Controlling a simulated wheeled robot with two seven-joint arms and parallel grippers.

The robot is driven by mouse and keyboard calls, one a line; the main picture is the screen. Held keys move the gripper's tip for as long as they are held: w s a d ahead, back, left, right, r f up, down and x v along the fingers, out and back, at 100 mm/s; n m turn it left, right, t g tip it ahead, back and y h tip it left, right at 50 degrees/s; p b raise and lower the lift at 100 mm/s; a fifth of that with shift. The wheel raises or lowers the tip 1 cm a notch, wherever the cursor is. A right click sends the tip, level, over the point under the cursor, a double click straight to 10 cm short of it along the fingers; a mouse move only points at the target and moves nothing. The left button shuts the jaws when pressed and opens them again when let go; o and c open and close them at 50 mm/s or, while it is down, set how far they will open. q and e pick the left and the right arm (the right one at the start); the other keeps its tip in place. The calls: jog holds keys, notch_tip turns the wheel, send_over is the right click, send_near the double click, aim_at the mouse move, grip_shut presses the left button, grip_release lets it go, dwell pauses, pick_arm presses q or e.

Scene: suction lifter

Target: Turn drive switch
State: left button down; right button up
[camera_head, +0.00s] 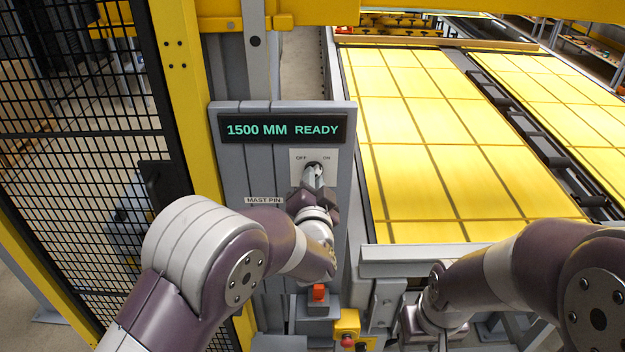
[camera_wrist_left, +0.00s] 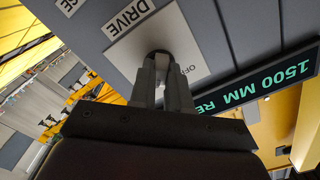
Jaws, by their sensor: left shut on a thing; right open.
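The drive switch plate (camera_head: 328,158) is a pale square marked OFF and ON on the grey control panel (camera_head: 233,170). The knob's exact angle cannot be told. The display (camera_head: 283,129) above the switch reads 1500 MM READY. My right gripper (camera_head: 430,325) is low at the right, its fingers mostly hidden.
A MAST PIN label (camera_head: 264,200) is left of the switch. A red button (camera_head: 319,292) and a yellow box (camera_head: 347,325) sit below. Black mesh fencing (camera_head: 85,110) with a yellow post (camera_head: 180,75) stands at left. Yellow panels (camera_head: 440,140) lie at right.

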pick_arm(q)
jog(key=shift+r+m, duration=0.3)
jog(key=c, duration=1.1)
grip_release()
jog(key=shift+d, duration=0.1)
jog(key=shift+f, duration=0.1)
jog(key=shift+s, duration=0.1)
jog(key=s+b, duration=0.4)
jog(key=s, duration=0.8)
jog(key=shift+s+b, duration=0.3)
jog(key=shift+b, duration=0.1)
